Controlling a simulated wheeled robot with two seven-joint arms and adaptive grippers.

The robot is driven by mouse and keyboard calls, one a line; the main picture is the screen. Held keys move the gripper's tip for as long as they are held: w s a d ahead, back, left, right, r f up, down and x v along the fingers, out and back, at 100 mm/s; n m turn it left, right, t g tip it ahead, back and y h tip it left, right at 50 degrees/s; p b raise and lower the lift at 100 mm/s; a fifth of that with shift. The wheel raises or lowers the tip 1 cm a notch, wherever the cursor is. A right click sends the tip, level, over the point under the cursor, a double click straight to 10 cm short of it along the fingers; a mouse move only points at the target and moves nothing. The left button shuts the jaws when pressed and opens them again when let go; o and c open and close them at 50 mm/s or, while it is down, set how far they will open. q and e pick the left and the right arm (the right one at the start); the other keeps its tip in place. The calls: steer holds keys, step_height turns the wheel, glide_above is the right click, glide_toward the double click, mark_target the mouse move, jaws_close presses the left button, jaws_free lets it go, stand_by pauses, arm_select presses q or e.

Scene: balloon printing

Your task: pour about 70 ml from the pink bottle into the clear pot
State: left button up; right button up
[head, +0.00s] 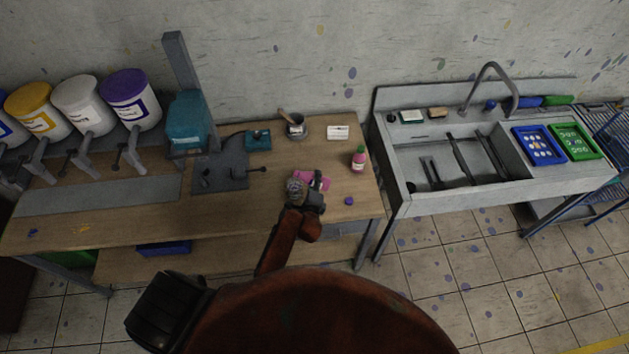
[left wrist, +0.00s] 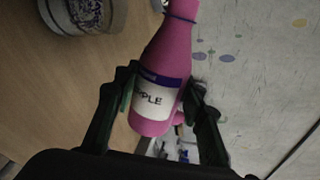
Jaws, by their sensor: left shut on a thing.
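The pink bottle (left wrist: 163,62) is between the fingers of my left gripper (left wrist: 161,95), which is shut on it; its white label shows "PLE". In the head view my left gripper (head: 312,197) is over the table and the pink bottle (head: 321,184) lies well tilted, near level. A clear pot (left wrist: 86,18) shows at the top left of the left wrist view, beside the bottle's neck. In the head view the greyish pot (head: 294,187) is just left of the gripper. The bottle's mouth is cut off, so I cannot tell whether liquid flows. My right gripper is not in view.
A small purple cap (head: 348,201) lies right of the gripper. A pinkish-red bottle (head: 359,159) stands upright behind it. A grey pot with a brush (head: 296,130), a white card (head: 338,132) and a teal press (head: 188,122) are further back. A sink (head: 465,165) stands right.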

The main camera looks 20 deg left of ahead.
arm_select(q)
steer(key=shift+f+n+h+p, duration=0.6)
steer(key=shift+n, duration=0.4)
stand_by(0.8)
steer(key=shift+d+r, duration=0.1)
steer(key=shift+r, duration=0.15)
steer(key=shift+r+m+y, duration=0.35)
steer(key=shift+m+y, duration=0.15)
steer(key=shift+m, duration=0.3)
